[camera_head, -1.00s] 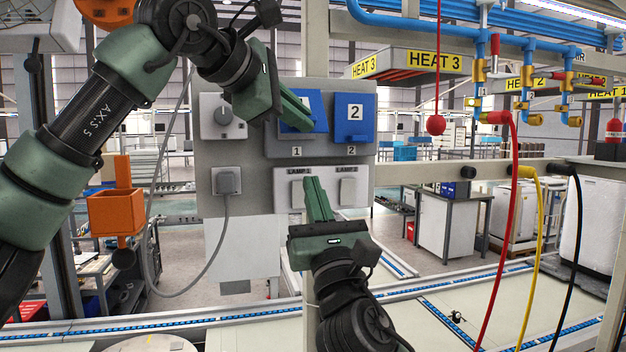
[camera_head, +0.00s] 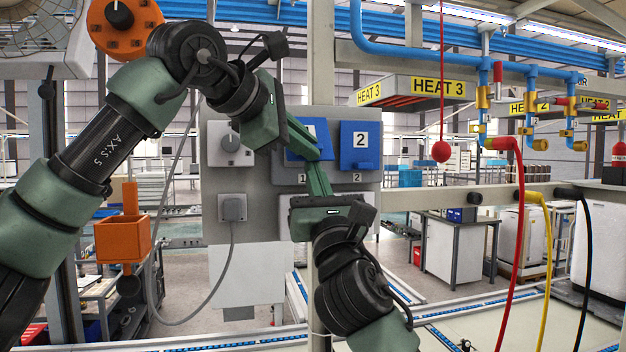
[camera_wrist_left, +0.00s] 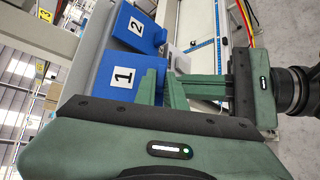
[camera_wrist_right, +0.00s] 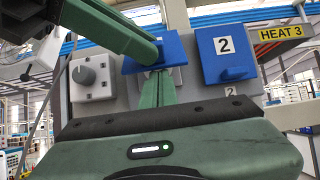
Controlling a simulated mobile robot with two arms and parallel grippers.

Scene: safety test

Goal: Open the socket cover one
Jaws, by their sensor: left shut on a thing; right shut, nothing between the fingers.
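Socket cover one (camera_head: 324,138) is a blue flap marked 1 on the grey wall panel. In the right wrist view (camera_wrist_right: 174,46) it stands tilted out, with part of the socket showing beneath. My left gripper (camera_head: 314,153) comes from the upper left and is shut on cover one; its fingers hide part of the flap. My right gripper (camera_head: 314,168) is shut and empty, pointing up just below the cover's lower edge; whether it touches cannot be told. The left wrist view shows the flap's face and label (camera_wrist_left: 122,77).
Blue cover two (camera_head: 360,147) hangs closed at the right. A rotary switch (camera_head: 230,143) and a grey plug with cable (camera_head: 232,207) are on the panel's left. A red ball on a cord (camera_head: 441,151) and hanging hoses are farther right. My right gripper hides the lamp switches.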

